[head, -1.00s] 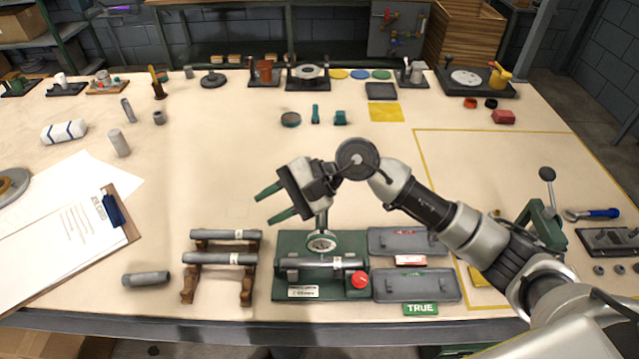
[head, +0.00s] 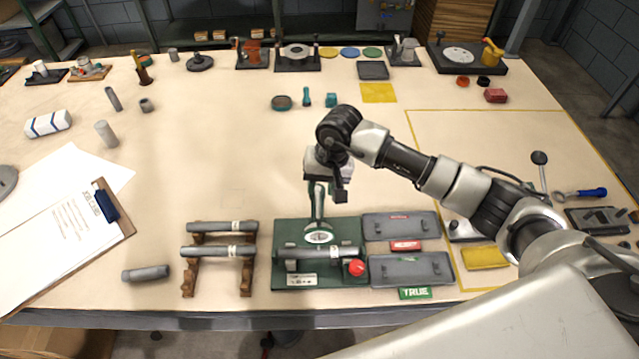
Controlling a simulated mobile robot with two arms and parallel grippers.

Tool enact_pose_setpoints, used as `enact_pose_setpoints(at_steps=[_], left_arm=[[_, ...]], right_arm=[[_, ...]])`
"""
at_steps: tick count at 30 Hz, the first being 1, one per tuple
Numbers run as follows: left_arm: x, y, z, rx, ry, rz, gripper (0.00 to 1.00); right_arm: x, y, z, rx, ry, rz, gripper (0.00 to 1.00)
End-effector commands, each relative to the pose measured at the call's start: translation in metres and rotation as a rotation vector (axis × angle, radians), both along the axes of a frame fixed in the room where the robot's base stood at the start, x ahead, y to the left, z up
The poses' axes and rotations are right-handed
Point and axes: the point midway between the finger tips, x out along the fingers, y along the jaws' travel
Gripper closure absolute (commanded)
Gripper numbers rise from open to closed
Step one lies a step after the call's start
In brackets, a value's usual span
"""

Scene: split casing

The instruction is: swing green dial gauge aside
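The dial gauge (head: 319,237) has a white face and a green rim. It sits over a grey cylinder (head: 330,253) lying on the green base plate (head: 290,232), with its upright green arm behind it. My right gripper (head: 325,195) points down at the upper part of that arm, very near it. Its fingers overlap the green arm in this view, so I cannot tell whether they touch it or how far apart they are. A red knob (head: 356,267) is at the right of the base. My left gripper is not in view.
Two grey trays (head: 401,226) with red and green labels stand right of the base. A wooden rack (head: 190,274) with grey cylinders is on the left, with a loose cylinder (head: 146,273) beside it.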

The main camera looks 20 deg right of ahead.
Motion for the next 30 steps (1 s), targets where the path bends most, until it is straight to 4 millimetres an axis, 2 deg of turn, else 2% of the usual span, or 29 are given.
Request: enact_pose_setpoints(at_steps=[6,15,22,23,30], left_arm=[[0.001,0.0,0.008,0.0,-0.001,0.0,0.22],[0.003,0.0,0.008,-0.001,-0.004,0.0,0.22],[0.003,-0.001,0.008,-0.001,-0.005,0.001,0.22],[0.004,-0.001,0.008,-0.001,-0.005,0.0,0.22],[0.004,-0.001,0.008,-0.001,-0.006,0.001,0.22]], right_arm=[[0.001,0.004,-0.019,0.001,0.001,-0.002,0.64],[0.001,0.004,-0.023,0.001,-0.001,0.0,0.64],[0.002,0.004,-0.022,0.002,-0.002,0.0,0.98],[0.002,0.004,-0.022,0.002,-0.001,-0.001,1.0],[0.002,0.004,-0.022,0.002,-0.002,0.0,1.0]])
